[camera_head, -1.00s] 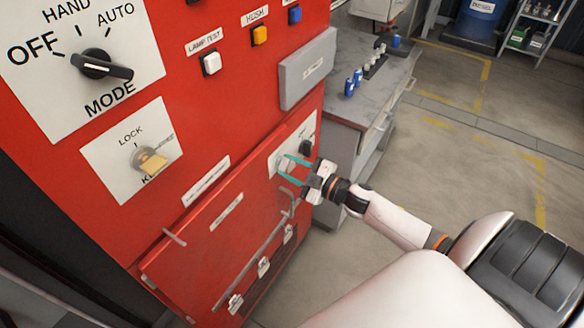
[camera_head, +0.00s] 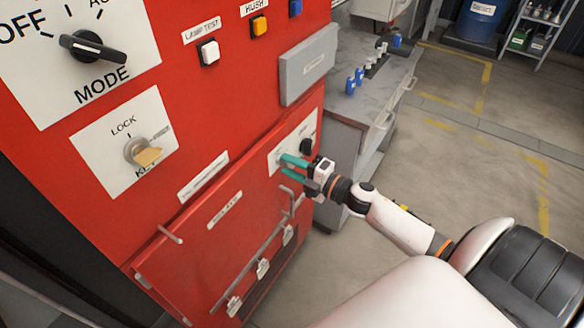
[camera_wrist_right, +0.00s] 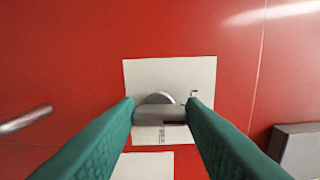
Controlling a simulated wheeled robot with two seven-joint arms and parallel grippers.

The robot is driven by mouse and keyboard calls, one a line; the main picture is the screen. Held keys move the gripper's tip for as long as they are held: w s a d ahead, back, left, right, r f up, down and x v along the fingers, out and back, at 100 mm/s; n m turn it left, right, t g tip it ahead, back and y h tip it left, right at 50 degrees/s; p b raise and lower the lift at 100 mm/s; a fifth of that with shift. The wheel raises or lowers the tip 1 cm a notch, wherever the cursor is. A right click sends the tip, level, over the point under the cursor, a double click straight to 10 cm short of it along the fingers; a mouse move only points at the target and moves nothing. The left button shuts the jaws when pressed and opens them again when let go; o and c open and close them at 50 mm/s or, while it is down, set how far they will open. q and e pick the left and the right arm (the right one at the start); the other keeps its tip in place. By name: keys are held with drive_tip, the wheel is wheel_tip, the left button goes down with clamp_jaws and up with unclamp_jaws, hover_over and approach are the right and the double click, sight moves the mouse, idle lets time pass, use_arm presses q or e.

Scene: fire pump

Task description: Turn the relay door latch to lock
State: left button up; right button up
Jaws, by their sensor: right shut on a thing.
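The red relay door (camera_head: 205,240) is the lower panel of the cabinet and looks closed. Its latch (camera_wrist_right: 160,115) is a silver knob with a flat bar, on a white plate (camera_wrist_right: 195,70) in the right wrist view. The bar lies level across that picture. My right gripper (camera_wrist_right: 160,109) is shut on the latch, with one green finger at each end of the bar. In the head view my right gripper (camera_head: 284,168) is at the door's upper right corner, and its fingers hide most of the latch. My left gripper is in neither view.
A handle rod (camera_head: 262,243) and several clips run along the door. Above are a key switch (camera_head: 138,152), a mode knob (camera_head: 92,47) and a grey box (camera_head: 308,66). A workbench (camera_head: 375,100) stands to the right.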

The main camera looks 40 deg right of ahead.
drive_tip(key=shift+n, duration=0.4)
drive_tip(key=o, duration=1)
drive_tip(key=b+v, duration=0.2)
drive_tip(key=v, duration=1)
drive_tip(key=shift+f, duration=0.1)
